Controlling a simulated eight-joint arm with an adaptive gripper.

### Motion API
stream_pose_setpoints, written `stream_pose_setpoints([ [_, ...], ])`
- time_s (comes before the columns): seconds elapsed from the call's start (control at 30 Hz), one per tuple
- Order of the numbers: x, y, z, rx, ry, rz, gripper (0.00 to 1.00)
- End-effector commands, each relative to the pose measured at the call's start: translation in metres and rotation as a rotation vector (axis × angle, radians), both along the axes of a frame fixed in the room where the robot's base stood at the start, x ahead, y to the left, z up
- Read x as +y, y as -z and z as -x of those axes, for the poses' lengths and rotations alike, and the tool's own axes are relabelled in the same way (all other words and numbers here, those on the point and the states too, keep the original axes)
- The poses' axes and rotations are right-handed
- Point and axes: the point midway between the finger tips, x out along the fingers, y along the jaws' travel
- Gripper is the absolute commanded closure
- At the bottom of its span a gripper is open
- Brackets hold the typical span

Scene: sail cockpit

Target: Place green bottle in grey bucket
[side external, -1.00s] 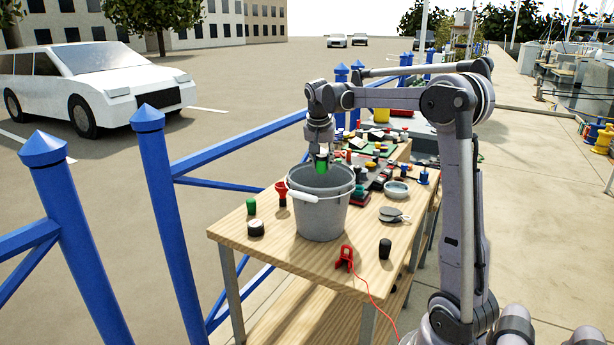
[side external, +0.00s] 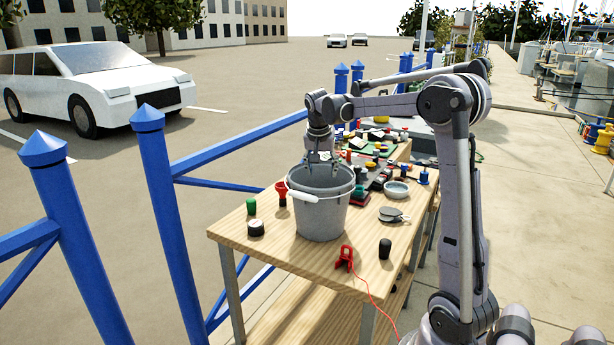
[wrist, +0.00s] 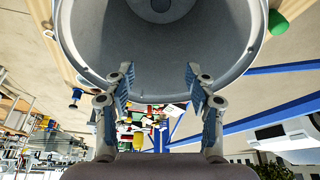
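The grey bucket (side external: 320,217) stands upright on the wooden table with its handle hanging on the near side. My gripper (side external: 320,157) is over the bucket's mouth, its fingers at about rim height. In the wrist view my gripper (wrist: 158,80) is open, with nothing between its spread fingers. The wrist view looks into the grey bucket (wrist: 205,40); a pale round shape shows at the picture's top edge inside it. The green bottle I held earlier is not visible now; the bucket wall hides the inside from the side. Another small green cylinder (side external: 251,206) stands on the table, left of the bucket.
On the wooden table (side external: 290,258) are a black-and-white round item (side external: 256,228), a red funnel-like item (side external: 282,189), a red clamp (side external: 345,257) with a cord, a black cylinder (side external: 385,248) and a grey bowl (side external: 397,188). Clutter lies behind the bucket. Blue railing (side external: 165,200) runs alongside.

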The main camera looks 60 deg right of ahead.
Motion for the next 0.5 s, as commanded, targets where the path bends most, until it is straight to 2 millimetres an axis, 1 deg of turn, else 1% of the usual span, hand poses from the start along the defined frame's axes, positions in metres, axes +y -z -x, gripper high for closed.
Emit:
stream_pose_setpoints([
  [0.4, 0.0001, -0.0002, 0.0, 0.0, 0.0, 0.0, 0.45],
  [0.5, 0.0, -0.0041, 0.0, 0.0, 0.0, 0.0, 0.45],
])
